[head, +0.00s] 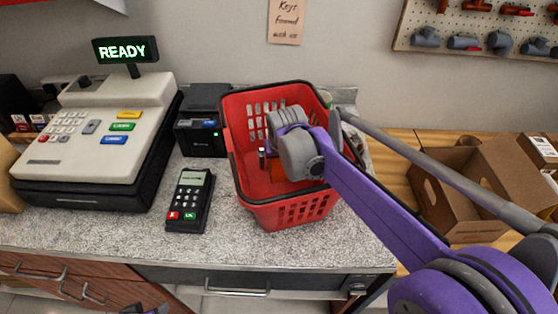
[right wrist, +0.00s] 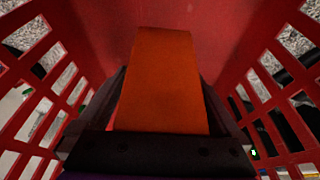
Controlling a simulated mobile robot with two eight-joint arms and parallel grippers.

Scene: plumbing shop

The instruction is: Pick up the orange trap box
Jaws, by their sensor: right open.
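The orange trap box (right wrist: 160,85) stands inside the red basket (right wrist: 235,30) in the right wrist view. My right gripper (right wrist: 164,92) is open, with one dark finger on each side of the box. I cannot tell whether the fingers touch it.
The basket stands on a speckled counter (head: 225,245). A card terminal (head: 189,200), a black printer (head: 203,135) and a cash register (head: 105,135) are to its left. An open cardboard box (head: 450,195) is on the right. The basket walls closely surround my right gripper.

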